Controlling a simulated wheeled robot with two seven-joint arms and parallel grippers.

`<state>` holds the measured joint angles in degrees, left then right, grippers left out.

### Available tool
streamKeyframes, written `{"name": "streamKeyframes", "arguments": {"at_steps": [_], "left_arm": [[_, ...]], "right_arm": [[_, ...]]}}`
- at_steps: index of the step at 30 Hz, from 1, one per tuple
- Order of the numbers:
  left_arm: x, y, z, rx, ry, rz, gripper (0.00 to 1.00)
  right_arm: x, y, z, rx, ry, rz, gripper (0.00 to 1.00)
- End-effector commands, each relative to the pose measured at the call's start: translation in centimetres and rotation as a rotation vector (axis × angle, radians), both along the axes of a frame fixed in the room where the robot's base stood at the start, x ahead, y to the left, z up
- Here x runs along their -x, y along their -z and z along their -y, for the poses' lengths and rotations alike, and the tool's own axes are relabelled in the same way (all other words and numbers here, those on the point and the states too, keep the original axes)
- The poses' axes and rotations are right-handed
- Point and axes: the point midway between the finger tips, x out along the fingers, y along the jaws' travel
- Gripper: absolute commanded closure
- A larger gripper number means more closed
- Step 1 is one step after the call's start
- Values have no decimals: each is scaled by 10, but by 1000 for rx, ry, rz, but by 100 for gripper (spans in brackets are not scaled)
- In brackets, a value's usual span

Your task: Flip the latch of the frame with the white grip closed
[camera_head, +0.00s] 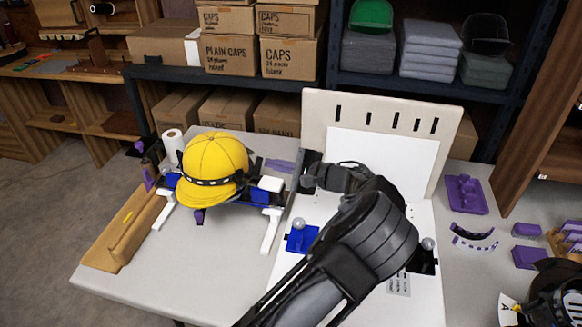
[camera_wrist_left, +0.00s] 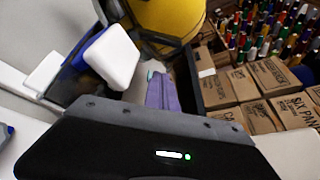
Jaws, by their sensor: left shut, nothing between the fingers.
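A yellow cap (camera_head: 213,160) sits on a dark cap frame with a black strap across its front. A white grip (camera_head: 271,184) next to a blue part (camera_head: 258,191) is at the frame's right end; the white grip (camera_wrist_left: 108,58) is large in the left wrist view, with the yellow cap (camera_wrist_left: 168,14) behind it. I cannot tell the latch's position. My left gripper (camera_head: 308,178) is shut and empty, right of the white grip and apart from it. Its dark body (camera_wrist_left: 150,145) fills the bottom of the wrist view; its fingertips do not show clearly.
A white upright panel (camera_head: 380,160) with slots stands behind my left arm. A blue block (camera_head: 302,238) with a round knob is on the white board below. Purple parts (camera_head: 465,194) lie right. Boxes (camera_head: 230,55) fill the back shelf.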

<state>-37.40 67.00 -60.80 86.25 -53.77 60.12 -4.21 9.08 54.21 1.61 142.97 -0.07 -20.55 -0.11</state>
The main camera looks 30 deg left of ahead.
Motion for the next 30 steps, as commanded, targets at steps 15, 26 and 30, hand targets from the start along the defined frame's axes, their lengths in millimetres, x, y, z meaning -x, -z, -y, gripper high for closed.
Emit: {"name": "streamKeyframes", "arguments": {"at_steps": [15,26,30], "left_arm": [[30,-26,9,1,0,2,100],[30,-26,12,-2,2,14,100],[30,-27,18,-9,2,41,100]], "right_arm": [[0,-8,0,0,1,0,100],[0,-7,0,0,1,0,100],[0,-5,0,0,0,0,100]]}}
